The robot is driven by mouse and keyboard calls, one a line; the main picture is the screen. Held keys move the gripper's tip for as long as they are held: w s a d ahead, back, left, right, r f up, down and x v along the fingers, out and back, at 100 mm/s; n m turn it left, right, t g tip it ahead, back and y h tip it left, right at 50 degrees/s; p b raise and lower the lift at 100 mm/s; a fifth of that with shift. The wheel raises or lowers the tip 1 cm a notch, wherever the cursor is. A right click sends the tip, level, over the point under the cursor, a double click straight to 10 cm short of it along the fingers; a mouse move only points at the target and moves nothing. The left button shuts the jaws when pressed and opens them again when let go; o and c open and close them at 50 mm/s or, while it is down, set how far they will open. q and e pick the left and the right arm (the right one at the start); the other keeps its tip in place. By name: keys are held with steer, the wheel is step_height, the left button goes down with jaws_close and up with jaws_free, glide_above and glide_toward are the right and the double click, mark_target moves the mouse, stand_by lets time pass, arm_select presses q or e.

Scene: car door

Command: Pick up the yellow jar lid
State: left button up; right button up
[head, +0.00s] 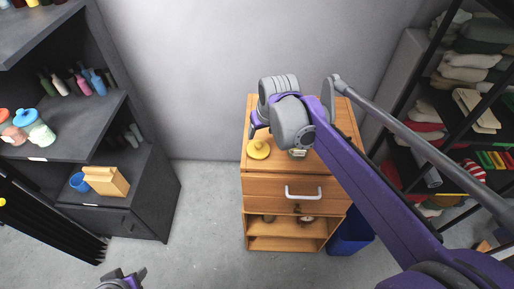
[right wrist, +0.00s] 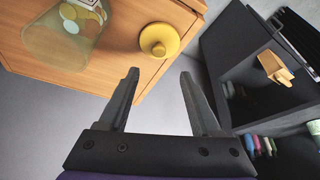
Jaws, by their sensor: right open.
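The yellow jar lid (head: 258,149) lies on the left part of the wooden cabinet top in the head view. In the right wrist view the lid (right wrist: 159,41), round with a raised knob, shows just beyond my fingertips, near the top's edge. My right gripper (right wrist: 160,73) is open with nothing between its fingers. In the head view my right gripper (head: 255,130) is above and beside the lid, its fingers partly hidden by the wrist. My left gripper (head: 127,278) shows small at the bottom edge, and its opening is unclear.
A clear glass jar (right wrist: 62,38) with round pieces inside stands on the wooden cabinet (head: 280,187) close to the lid. A dark shelf unit (head: 140,195) with bottles and jars is at left. A shelf rack (head: 400,165) with folded cloth is at right. The floor between is clear.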

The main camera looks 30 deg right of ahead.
mark_target(258, 144)
steer(key=x, duration=0.3)
steer(key=shift+a, duration=0.1)
steer(key=shift+s+d+x, duration=0.1)
steer(key=shift+x, duration=1.5)
steer(key=shift+s+d+x, duration=0.1)
steer(key=shift+s+x, duration=0.05)
steer(key=shift+x, duration=1.4)
steer(key=shift+c, duration=0.3)
jaws_close()
